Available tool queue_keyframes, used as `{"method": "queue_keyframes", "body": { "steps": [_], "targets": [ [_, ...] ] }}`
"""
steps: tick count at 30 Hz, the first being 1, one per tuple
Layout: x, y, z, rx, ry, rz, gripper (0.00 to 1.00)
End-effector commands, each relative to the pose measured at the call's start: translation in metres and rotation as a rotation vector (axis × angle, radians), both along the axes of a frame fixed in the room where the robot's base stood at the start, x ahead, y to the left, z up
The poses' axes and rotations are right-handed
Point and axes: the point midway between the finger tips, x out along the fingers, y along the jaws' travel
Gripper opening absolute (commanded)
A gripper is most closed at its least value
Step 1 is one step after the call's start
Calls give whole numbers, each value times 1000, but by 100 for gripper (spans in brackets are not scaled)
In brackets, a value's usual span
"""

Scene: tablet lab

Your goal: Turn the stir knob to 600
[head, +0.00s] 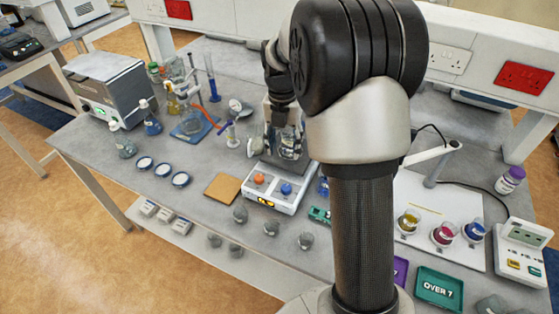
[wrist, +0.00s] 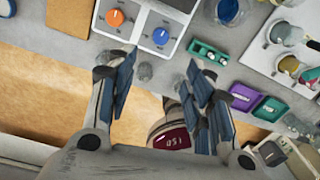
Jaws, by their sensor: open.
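The hotplate stirrer (head: 262,202) is a white box on the grey bench with a small yellow display on its front. It has an orange knob (head: 258,180) and a blue knob (head: 286,189). The orange knob (wrist: 115,17) and the blue knob (wrist: 160,36) both show in the wrist view, with white marks on them. I cannot read which is the stir knob or its value. My gripper (wrist: 163,62) is open and empty, its fingertips just below the blue knob in the picture and apart from it. In the head view it is partly hidden by my arm, near the glassware above the stirrer.
Glassware and a clamp stand crowd the area behind the stirrer. A brown board (head: 222,189) lies left of it. Several small beakers stand in front. A green rack (wrist: 208,53) and coloured trays are to the right.

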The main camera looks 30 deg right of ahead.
Motion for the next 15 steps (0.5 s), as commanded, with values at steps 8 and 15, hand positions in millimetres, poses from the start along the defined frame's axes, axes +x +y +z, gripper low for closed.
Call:
{"method": "queue_keyframes", "body": {
  "steps": [8,15],
  "targets": [
    [-1,-2,-36,2,7,20,47],
    [-3,-3,-89,2,7,18,47]
  ]
}}
